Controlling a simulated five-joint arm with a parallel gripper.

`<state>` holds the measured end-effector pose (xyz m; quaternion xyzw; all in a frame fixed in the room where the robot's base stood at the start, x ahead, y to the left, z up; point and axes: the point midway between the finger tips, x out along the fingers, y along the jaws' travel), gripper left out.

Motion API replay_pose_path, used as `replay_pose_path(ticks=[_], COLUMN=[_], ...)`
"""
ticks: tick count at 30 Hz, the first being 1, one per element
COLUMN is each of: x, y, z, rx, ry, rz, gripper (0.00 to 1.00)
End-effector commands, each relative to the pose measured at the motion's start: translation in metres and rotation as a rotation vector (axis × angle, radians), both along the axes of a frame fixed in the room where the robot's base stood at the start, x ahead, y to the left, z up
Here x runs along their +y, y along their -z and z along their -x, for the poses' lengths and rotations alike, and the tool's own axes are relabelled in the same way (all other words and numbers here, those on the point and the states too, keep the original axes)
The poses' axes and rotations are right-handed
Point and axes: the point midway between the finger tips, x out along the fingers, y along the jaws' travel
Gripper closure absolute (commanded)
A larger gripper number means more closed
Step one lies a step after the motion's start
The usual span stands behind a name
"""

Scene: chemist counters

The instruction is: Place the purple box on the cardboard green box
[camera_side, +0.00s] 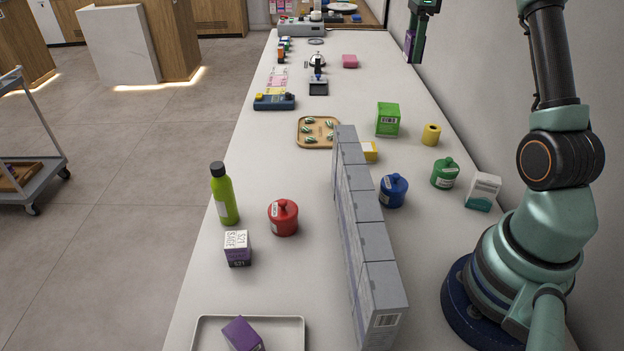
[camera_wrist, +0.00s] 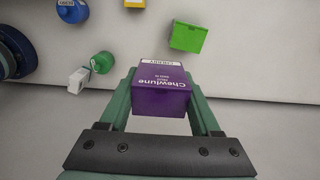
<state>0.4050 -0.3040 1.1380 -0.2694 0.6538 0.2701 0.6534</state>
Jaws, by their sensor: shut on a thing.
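My gripper (camera_side: 415,52) is at the top right of the side view, raised above the far right part of the counter and beyond the green box. It is shut on a purple box (camera_wrist: 160,98), which shows between the two fingers in the wrist view with the print "Chewlune". A sliver of this purple box (camera_side: 407,42) shows beside the fingers in the side view. The cardboard green box (camera_side: 388,120) stands upright on the counter, right of the row of grey boxes. In the wrist view the green box (camera_wrist: 188,37) lies above and right of the held box, apart from it.
A yellow roll (camera_side: 431,135), a green jar (camera_side: 445,173) and a blue jar (camera_side: 393,190) stand near the green box. A long row of grey boxes (camera_side: 372,245) divides the counter. Another purple box (camera_side: 241,335) sits in a tray (camera_side: 290,322). The green box's top looks clear.

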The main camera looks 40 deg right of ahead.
Motion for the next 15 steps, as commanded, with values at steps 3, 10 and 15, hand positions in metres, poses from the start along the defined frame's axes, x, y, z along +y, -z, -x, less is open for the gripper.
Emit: replay_pose_path(ticks=[3,10,15], x=[-0.007,-0.013,-0.014], y=[-0.009,-0.023,-0.029], z=[-0.015,-0.033,-0.039], rx=[-0.001,-0.001,-0.001], ry=[-0.001,-0.002,-0.003], rz=[0.001,0.001,0.001], gripper=[0.89,0.89,0.89])
